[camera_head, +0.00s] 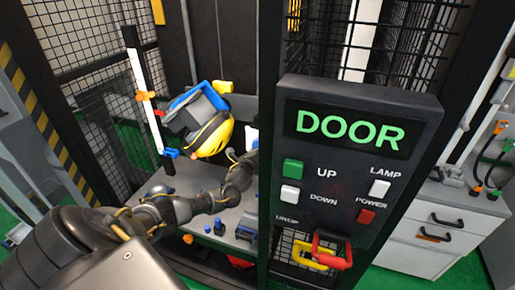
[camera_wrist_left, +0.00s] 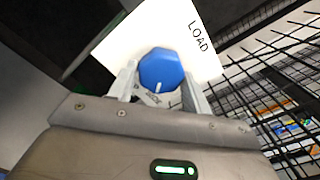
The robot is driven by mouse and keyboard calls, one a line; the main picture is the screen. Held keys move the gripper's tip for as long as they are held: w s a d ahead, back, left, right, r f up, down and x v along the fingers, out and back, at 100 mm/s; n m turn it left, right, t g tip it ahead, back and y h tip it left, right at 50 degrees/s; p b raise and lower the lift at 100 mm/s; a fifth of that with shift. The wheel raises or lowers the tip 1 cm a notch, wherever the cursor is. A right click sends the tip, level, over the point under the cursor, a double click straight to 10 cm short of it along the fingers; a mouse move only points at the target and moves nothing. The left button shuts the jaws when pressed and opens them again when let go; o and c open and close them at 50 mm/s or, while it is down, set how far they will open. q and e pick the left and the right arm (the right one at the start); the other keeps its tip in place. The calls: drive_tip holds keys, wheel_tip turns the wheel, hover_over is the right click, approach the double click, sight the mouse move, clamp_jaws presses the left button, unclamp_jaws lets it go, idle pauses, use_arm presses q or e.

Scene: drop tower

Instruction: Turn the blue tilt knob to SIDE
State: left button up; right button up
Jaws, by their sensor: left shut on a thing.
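The blue tilt knob (camera_wrist_left: 161,68) shows in the left wrist view, on a white plate (camera_wrist_left: 205,62) that reads LOAD to the right of the knob. A short white mark sits on the knob's lower edge in the picture. My left gripper (camera_wrist_left: 163,86) has one finger on each side of the knob and is shut on it. No SIDE label can be read. In the head view my left arm reaches in from the left, and its hand end passes behind the control panel (camera_head: 350,195), so knob and fingers are hidden there. My right gripper is not in view.
The panel shows DOOR in green and has UP, DOWN, LAMP and POWER buttons. A yellow helmet (camera_head: 217,138) hangs in the tower beyond my arm. A grey bench (camera_head: 195,172) with small blue parts lies below. Wire mesh (camera_wrist_left: 285,100) stands close right of my left gripper.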

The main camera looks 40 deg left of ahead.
use_arm(q)
drive_tip(key=shift+f, duration=0.1)
idle(0.3)
drive_tip(key=o, duration=1)
drive_tip(key=shift+c, duration=0.2)
drive_tip(key=v, duration=1.1)
drive_tip(key=shift+b, duration=0.3)
drive_tip(key=shift+w, duration=0.1)
